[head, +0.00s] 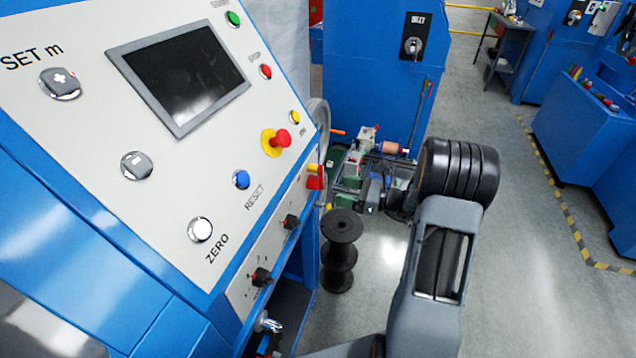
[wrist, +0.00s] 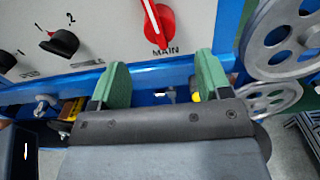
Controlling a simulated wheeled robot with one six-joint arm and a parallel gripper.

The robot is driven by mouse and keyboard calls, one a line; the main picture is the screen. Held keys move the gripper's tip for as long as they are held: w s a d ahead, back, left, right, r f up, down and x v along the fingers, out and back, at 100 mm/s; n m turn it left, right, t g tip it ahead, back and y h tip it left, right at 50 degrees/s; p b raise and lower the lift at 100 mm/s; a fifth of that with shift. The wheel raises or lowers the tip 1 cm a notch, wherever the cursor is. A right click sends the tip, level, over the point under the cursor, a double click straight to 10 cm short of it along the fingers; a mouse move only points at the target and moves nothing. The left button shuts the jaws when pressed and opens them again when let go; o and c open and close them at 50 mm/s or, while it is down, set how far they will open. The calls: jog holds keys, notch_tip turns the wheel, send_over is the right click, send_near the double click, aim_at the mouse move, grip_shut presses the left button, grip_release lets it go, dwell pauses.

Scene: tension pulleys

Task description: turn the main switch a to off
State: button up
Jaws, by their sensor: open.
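The main switch is a red rotary knob (wrist: 160,24) with a white pointer line, above the word MAIN on a light panel at the top of the wrist view. Its upper part is cut off by the frame edge. The pointer tilts up and to the left. In the head view a small red part at the panel's right edge (head: 315,182) appears to be the same switch. My gripper (wrist: 160,78) has two green fingers, open with nothing between them. The fingertips are below the knob in the picture and apart from it. In the head view my gripper (head: 372,192) is right of the panel, partly hidden.
Black selector knobs (wrist: 60,43) sit left of the main switch. Grey pulleys (wrist: 282,40) are close on the right. In the head view, a red emergency button (head: 281,138) is on the sloped panel, and black spools (head: 340,228) stand below. Floor at right is clear.

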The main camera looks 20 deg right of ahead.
aim_at(318, 184)
jog(key=p+x, duration=0.1)
jog(key=x, duration=0.7)
jog(key=shift+w+a, duration=0.1)
jog(key=shift+c, duration=0.4)
jog(key=c, duration=1.2)
